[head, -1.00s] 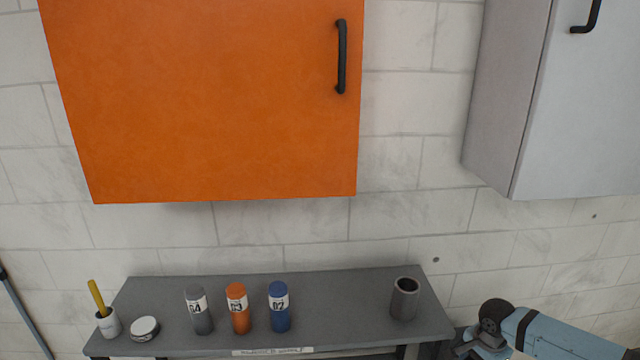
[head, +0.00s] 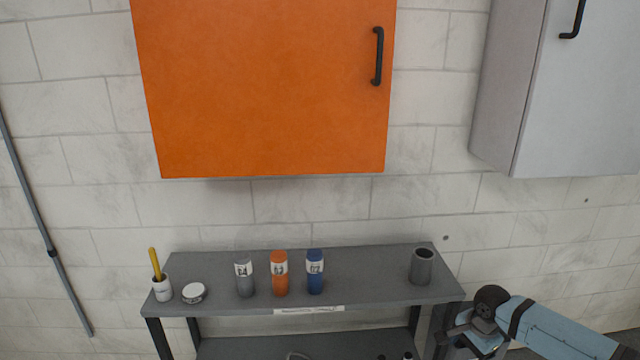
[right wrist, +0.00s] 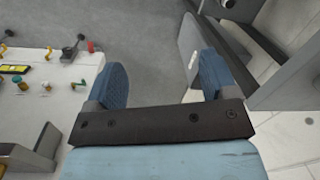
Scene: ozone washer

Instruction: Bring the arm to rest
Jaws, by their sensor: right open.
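My right arm (head: 545,325) comes into the head view at the lower right, beside the right end of the grey shelf (head: 380,293). Its gripper is hidden or below the frame there. In the right wrist view, my right gripper (right wrist: 160,85) has its two blue fingers spread apart with nothing between them. Grey floor shows between the fingers. My left gripper is not in view.
On the shelf stand a white cup (head: 163,291), a round white tin (head: 194,293), grey (head: 245,284), orange (head: 280,280) and blue (head: 315,279) bottles, and a dark cylinder (head: 421,267). Orange (head: 270,90) and grey (head: 580,110) cabinets hang above. A white surface with small parts (right wrist: 45,75) lies left of the gripper.

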